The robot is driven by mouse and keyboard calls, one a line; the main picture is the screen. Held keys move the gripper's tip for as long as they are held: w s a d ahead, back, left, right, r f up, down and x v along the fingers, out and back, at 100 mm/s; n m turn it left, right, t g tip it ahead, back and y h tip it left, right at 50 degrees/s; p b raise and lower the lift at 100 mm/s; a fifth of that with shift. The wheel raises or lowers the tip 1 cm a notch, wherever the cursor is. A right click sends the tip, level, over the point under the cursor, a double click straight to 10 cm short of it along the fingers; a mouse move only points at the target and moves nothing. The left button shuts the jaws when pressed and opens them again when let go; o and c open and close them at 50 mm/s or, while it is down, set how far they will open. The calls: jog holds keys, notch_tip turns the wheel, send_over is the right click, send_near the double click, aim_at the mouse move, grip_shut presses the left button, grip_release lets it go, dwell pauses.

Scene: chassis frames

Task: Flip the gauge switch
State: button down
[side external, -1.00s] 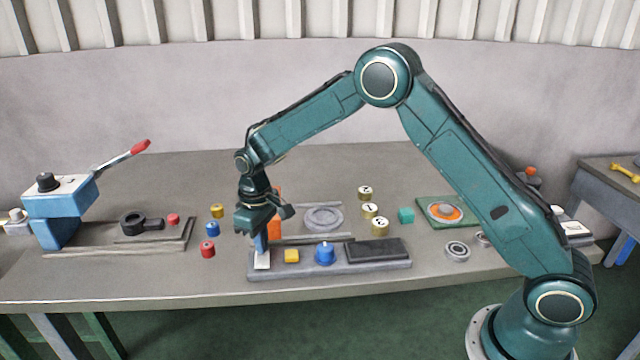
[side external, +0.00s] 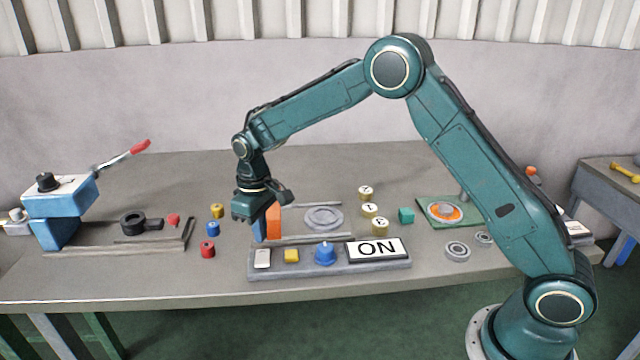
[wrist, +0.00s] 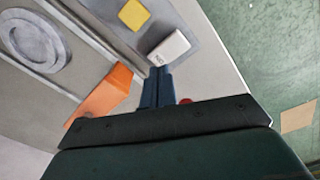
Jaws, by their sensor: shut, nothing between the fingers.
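The gauge panel (side external: 330,269) is a grey bar near the table's front edge. On it are a white switch (side external: 262,258) at the left end, a yellow button (side external: 291,256), a blue knob (side external: 325,254) and a display (side external: 375,249) that reads ON. In the wrist view the white switch (wrist: 169,47) lies just beyond the fingertips, with small lettering on it. My gripper (side external: 260,240) is shut and empty, its blue fingers above and behind the switch. The wrist view shows the fingers (wrist: 157,72) together; whether they touch the switch is unclear.
An orange block (side external: 274,220) stands right beside my fingers. A round grey plate (side external: 323,217) lies behind the panel. Red (side external: 208,249), blue (side external: 212,229) and yellow (side external: 217,211) cylinders stand to the left. Several lettered brass cylinders (side external: 369,210) stand to the right.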

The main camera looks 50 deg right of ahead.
aim_at(264, 252)
notch_tip(264, 252, up, 4)
jog(key=shift+f, duration=0.2)
dwell(0.3)
dwell(0.4)
jog(key=s+d+r+m+t, duration=0.1)
jog(key=s+d+r+t, duration=0.3)
jog(key=s+r, duration=1.2)
jog(key=s+d+m, duration=0.1)
jog(key=s, duration=0.8)
jog(key=s+d+m+t, duration=0.1)
jog(key=s+d, duration=0.1)
jog(key=s, duration=0.7)
jog(key=shift+s+d+t, duration=0.25)
jog(key=shift+s+t, duration=0.05)
jog(key=shift+s, duration=0.1)
